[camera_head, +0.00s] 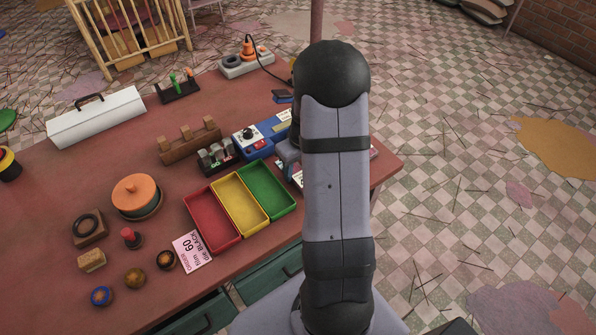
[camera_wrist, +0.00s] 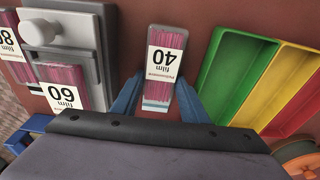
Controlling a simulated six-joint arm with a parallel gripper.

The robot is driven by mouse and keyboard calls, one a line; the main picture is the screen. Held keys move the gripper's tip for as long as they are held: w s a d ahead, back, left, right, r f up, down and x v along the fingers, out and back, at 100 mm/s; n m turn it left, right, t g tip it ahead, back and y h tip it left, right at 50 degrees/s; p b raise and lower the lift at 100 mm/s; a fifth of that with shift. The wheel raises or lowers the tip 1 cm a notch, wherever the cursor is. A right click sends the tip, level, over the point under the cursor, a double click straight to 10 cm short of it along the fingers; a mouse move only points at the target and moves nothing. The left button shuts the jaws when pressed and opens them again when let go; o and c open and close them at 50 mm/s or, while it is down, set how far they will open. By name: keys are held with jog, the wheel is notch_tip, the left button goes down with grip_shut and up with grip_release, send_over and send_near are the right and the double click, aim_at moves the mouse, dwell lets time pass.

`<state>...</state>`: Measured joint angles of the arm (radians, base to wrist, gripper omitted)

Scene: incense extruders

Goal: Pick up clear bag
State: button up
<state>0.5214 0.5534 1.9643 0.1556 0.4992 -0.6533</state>
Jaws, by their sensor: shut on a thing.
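A clear bag (camera_wrist: 166,42) of pink sticks with a white "film 40" label is upright in the middle of the wrist view. My gripper (camera_wrist: 158,92) has its two blue fingers on either side of the bag's lower part and is shut on it. I cannot tell whether the bag is clear of the table. In the head view my own arm hides the bag and most of my gripper. A second clear bag (camera_wrist: 64,77), labelled "film 60", lies at the grey device on the left. A third clear bag (camera_wrist: 14,70) is at the left edge, partly cut off.
The grey device with a white knob (camera_wrist: 41,33) stands close left of the held bag. The red (camera_head: 212,220), yellow (camera_head: 240,203) and green (camera_head: 267,188) trays sit together on the red table (camera_head: 70,185). A pink order card (camera_head: 192,250) lies near the front edge.

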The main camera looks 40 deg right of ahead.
jog(key=a+r+n+p, duration=0.1)
jog(key=a+r+p, duration=0.3)
jog(key=r, duration=1)
jog(key=s+a+f+n+p, duration=0.2)
jog(key=s+a+p, duration=0.1)
jog(key=a+p, duration=0.4)
jog(key=w+f+m, duration=0.2)
jog(key=f, duration=0.1)
jog(key=w+f+m, duration=0.1)
jog(key=shift+w+d+f, duration=0.15)
jog(key=shift+w+d, duration=0.1)
jog(key=shift+d, duration=0.15)
jog(key=shift+f, duration=0.1)
jog(key=shift+f+b, duration=1.9)
jog(key=shift+f, duration=0.3)
